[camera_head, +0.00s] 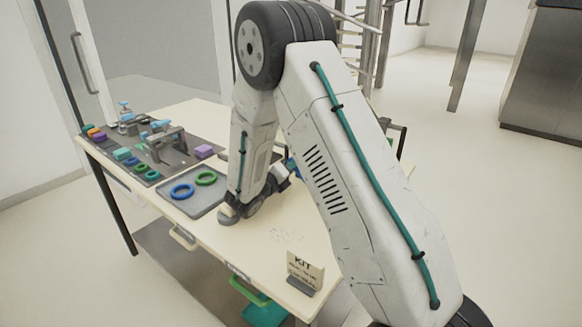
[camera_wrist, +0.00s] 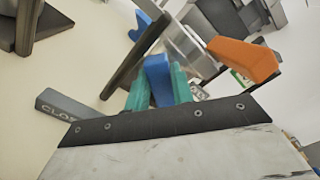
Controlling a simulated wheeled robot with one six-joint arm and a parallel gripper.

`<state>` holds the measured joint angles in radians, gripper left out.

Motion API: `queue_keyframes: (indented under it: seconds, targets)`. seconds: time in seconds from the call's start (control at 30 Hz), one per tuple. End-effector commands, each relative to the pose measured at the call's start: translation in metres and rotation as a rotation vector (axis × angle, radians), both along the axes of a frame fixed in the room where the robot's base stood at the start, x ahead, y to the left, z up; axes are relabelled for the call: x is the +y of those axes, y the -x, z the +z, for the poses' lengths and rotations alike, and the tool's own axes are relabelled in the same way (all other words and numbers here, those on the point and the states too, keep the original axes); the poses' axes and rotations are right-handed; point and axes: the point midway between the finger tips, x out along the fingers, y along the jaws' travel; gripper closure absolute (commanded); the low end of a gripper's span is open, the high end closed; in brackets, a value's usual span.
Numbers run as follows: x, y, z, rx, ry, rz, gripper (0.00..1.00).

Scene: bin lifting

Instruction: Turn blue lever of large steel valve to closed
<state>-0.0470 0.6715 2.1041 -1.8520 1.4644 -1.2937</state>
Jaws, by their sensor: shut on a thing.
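In the wrist view the teal fingers of my gripper (camera_wrist: 160,78) are shut on a blue lever (camera_wrist: 158,68), one finger on each side of it. The steel valve body (camera_wrist: 182,46) stands just beyond the fingers. A grey block (camera_wrist: 66,108) with the letters "CLOS" lies left of the fingers; the rest of its text is cut off.
In the wrist view an orange handle (camera_wrist: 243,58) juts out right of the fingers, and another blue part (camera_wrist: 145,26) is beyond them. In the head view a grey tray (camera_head: 207,200) holds blue and green rings. A KIT sign (camera_head: 304,268) stands at the table's front edge.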

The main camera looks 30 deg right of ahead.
Motion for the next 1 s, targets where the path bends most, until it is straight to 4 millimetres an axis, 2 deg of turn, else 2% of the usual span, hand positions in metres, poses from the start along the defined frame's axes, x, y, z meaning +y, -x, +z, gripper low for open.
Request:
queue_keyframes:
  seconds: [0.03, 0.1, 0.47, 0.8, 1.0]
  targets:
    - [0.001, -0.002, 0.001, -0.002, 0.001, 0.005, 0.74]
    - [0.001, -0.001, 0.001, -0.002, 0.000, 0.004, 0.55]
    - [0.005, 0.001, 0.000, -0.002, 0.000, 0.002, 0.55]
    - [0.057, 0.018, 0.000, -0.002, 0.000, 0.006, 0.55]
    - [0.073, 0.025, 0.000, -0.002, 0.000, 0.004, 0.55]
